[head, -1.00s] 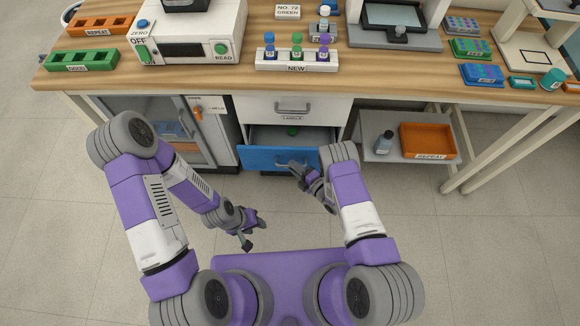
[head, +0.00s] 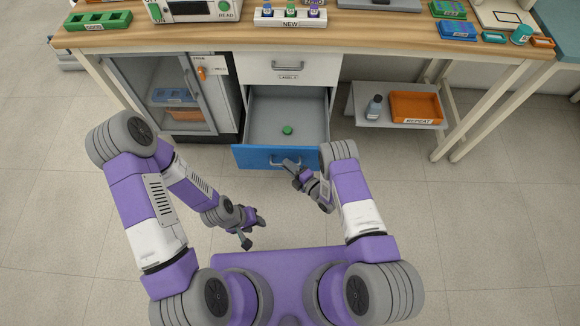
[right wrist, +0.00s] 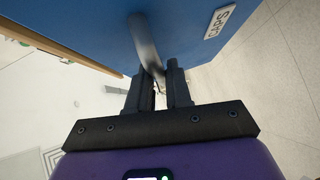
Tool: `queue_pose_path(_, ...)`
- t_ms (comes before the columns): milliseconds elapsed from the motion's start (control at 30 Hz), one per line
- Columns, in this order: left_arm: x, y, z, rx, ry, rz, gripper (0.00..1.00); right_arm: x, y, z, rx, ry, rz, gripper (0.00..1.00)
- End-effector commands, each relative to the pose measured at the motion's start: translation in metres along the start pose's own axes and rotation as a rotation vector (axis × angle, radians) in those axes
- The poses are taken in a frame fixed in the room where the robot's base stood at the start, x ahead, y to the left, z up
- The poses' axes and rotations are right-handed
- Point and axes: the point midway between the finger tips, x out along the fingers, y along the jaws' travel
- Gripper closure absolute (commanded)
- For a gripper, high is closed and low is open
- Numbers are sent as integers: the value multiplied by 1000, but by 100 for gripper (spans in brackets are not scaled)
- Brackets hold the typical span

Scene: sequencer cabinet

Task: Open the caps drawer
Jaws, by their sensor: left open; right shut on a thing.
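The caps drawer (head: 262,157) has a blue front and stands pulled well out below the labels drawer. A green cap (head: 287,130) lies on its grey floor. My right gripper (head: 288,165) is at the front of the drawer, shut on the grey bar handle (head: 268,161). In the right wrist view the fingers (right wrist: 160,88) close around the handle (right wrist: 146,45), beside the CAPS label (right wrist: 221,22) on the blue front. My left gripper (head: 255,232) is open and empty, low in front of my base, away from the drawer.
The labels drawer (head: 290,70) above is shut. A glass-door cabinet (head: 180,95) stands left of the drawer. A side shelf to the right holds a bottle (head: 374,107) and an orange REPEAT tray (head: 416,107). The floor before the drawer is clear.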

Motion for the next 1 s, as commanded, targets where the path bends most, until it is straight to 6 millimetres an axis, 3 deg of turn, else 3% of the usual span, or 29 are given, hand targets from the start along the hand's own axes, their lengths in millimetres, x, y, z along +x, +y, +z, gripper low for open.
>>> queue_pose_path(400,0,0,0,0,0,0,57,0,1,2,-2,-4,2,100)
queue_pose_path(433,0,0,0,0,0,0,57,0,1,2,-2,-4,2,79)
queue_pose_path(567,0,0,0,0,0,0,57,0,1,1,-2,-3,2,60)
queue_pose_path(867,-1,0,0,0,0,0,57,-2,1,0,-1,-2,1,60)
queue_pose_path(1000,-7,2,0,0,0,0,57,-17,1,0,0,-2,-1,60)
